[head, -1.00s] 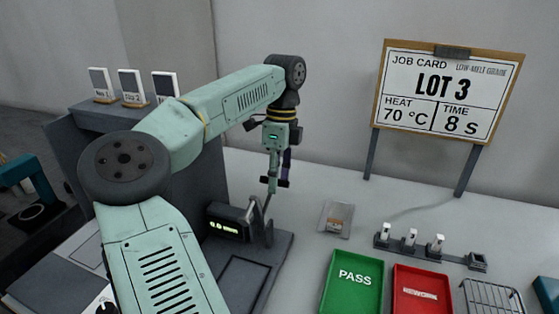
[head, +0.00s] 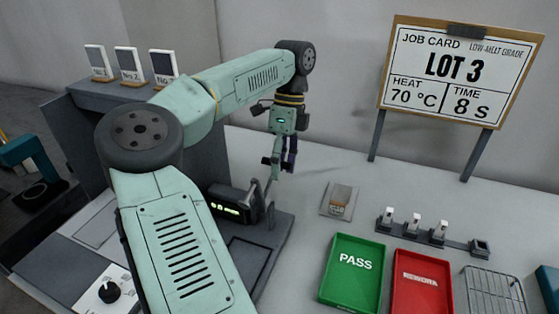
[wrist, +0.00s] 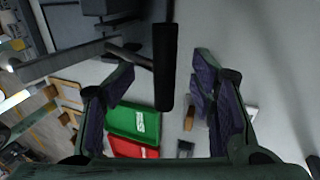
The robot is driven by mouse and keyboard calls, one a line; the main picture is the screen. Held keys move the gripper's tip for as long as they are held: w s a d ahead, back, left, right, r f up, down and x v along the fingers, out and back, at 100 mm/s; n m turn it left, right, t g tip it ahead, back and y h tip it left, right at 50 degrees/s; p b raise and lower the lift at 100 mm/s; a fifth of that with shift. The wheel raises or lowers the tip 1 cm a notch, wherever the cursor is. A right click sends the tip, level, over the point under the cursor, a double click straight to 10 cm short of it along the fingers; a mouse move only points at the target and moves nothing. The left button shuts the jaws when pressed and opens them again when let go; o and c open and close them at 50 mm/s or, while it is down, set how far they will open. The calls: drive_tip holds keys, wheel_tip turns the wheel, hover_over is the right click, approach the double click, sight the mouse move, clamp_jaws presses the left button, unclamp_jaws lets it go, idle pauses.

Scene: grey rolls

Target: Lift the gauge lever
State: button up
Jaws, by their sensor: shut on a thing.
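The gauge (head: 232,203) is a dark box with a lit green display, on a grey base left of centre in the head view. Its lever (head: 270,190) is a thin grey arm rising at the box's right side. My gripper (head: 280,163) is at the lever's upper end, pointing down. In the wrist view, a dark bar, the lever's handle (wrist: 165,70), lies between my two purple-padded fingers (wrist: 163,85). My gripper is shut on the lever; the contact itself is not clear in the pictures.
A green PASS tray (head: 353,275) and a red REWORK tray (head: 421,283) lie to the front right. A small packet (head: 339,201), a rack of small pieces (head: 430,236) and a wire rack (head: 493,292) are nearby. The job card (head: 455,75) stands behind.

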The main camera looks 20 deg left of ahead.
drive_tip(key=shift+w+a, duration=0.2)
drive_tip(key=shift+a, duration=0.1)
drive_tip(key=v, duration=0.7)
drive_tip(key=shift+d, duration=0.3)
drive_tip(key=shift+d, duration=0.1)
